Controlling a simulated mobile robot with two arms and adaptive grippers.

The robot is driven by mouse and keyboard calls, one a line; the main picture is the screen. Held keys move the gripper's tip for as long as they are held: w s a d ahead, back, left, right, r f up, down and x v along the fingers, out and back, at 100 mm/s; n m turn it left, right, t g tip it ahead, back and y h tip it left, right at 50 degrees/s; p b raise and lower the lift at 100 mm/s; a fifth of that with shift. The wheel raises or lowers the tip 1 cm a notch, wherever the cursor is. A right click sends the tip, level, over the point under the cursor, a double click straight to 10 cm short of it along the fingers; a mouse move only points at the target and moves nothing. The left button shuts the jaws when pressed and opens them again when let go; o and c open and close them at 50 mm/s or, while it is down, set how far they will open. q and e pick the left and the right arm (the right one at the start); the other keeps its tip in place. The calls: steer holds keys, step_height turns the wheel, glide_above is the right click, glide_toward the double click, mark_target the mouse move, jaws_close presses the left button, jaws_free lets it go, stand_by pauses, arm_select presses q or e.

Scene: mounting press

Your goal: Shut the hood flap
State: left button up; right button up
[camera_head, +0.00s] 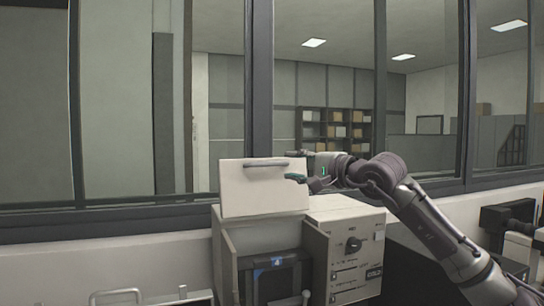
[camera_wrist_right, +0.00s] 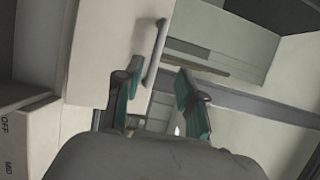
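The hood flap (camera_head: 262,195) is a pale panel standing raised and about upright on top of the mounting press (camera_head: 340,240). A grey bar handle (camera_head: 266,164) runs along its upper part. My right gripper (camera_head: 296,166) is at the right end of this handle, one finger above its level and one below. In the right wrist view the green-padded fingers (camera_wrist_right: 160,95) are spread apart and hold nothing. The handle (camera_wrist_right: 156,52) shows just ahead between them, nearer the left finger; I cannot tell whether they touch. My left gripper is not in view.
The press front has a dark knob (camera_head: 353,244) and a black opening with a blue label (camera_head: 268,264). A window frame (camera_head: 260,100) stands close behind the flap. Metal handles (camera_head: 116,296) show at the lower left. Dark equipment (camera_head: 505,220) stands at the right edge.

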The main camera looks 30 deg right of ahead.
mark_target(271, 164)
steer(key=w+p, duration=0.3)
steer(key=w, duration=0.5)
steer(key=shift+w+f+p, duration=0.1)
steer(key=shift+f+p, duration=0.1)
steer(key=shift+p, duration=0.1)
steer(key=shift+w+a, duration=0.2)
steer(key=shift+w, duration=0.2)
steer(key=shift+f, duration=0.15)
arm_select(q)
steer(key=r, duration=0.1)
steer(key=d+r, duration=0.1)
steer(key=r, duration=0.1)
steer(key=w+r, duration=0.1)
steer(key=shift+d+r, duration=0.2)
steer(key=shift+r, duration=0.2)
arm_select(e)
jaws_close()
